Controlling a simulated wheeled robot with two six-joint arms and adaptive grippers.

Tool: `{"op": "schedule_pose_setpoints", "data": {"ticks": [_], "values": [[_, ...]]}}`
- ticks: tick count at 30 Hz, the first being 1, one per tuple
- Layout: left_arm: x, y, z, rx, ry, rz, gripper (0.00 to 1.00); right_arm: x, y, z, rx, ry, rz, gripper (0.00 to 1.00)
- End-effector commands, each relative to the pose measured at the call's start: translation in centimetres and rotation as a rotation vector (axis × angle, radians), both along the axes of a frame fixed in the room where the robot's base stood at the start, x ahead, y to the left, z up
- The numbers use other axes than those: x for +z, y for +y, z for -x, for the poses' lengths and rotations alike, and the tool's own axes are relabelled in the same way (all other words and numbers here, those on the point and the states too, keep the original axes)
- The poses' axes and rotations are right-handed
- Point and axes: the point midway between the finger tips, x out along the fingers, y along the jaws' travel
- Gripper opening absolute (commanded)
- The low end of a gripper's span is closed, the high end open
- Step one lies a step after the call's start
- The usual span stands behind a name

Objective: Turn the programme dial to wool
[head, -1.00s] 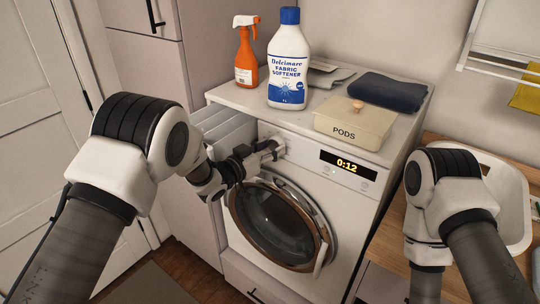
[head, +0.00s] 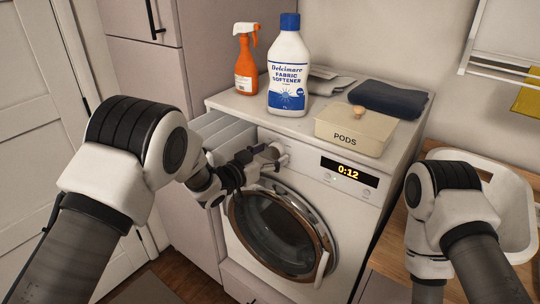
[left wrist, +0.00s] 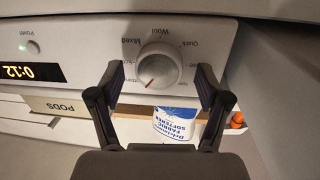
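The washing machine's round programme dial (left wrist: 160,65) is white and fills the middle of the left wrist view, which is upside down. Its red pointer mark points to the lower left in that picture. The word Wool (left wrist: 163,31) is printed above the dial there, between Mixed and Quick; some other labels are partly hidden by a finger. My left gripper (left wrist: 160,82) is open, with one finger on each side of the dial and gaps showing. In the head view the left gripper (head: 268,155) is at the machine's upper left front. My right gripper is out of view.
The display (head: 349,172) reads 0:12. A detergent drawer (head: 228,134) stands open left of the dial. A PODS box (head: 354,130), softener bottle (head: 288,75), orange spray bottle (head: 246,65) and dark folded cloth (head: 388,97) stand on top. The round door (head: 280,225) is below.

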Motion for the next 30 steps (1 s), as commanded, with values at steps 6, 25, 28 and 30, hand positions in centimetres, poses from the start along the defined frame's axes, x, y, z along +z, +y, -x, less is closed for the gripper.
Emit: {"op": "schedule_pose_setpoints", "data": {"ticks": [6,25,28,30], "values": [[-0.1,0.1,0.1,0.0,0.002,-0.001,0.77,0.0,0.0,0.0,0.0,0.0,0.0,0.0],[0.7,7.8,8.8,0.001,0.002,0.001,0.77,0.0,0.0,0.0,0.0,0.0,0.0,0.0],[0.7,7.9,9.0,0.0,0.001,0.0,0.77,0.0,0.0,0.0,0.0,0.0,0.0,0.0],[0.7,7.9,9.0,-0.001,0.001,-0.001,0.77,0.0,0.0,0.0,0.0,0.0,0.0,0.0]]}}
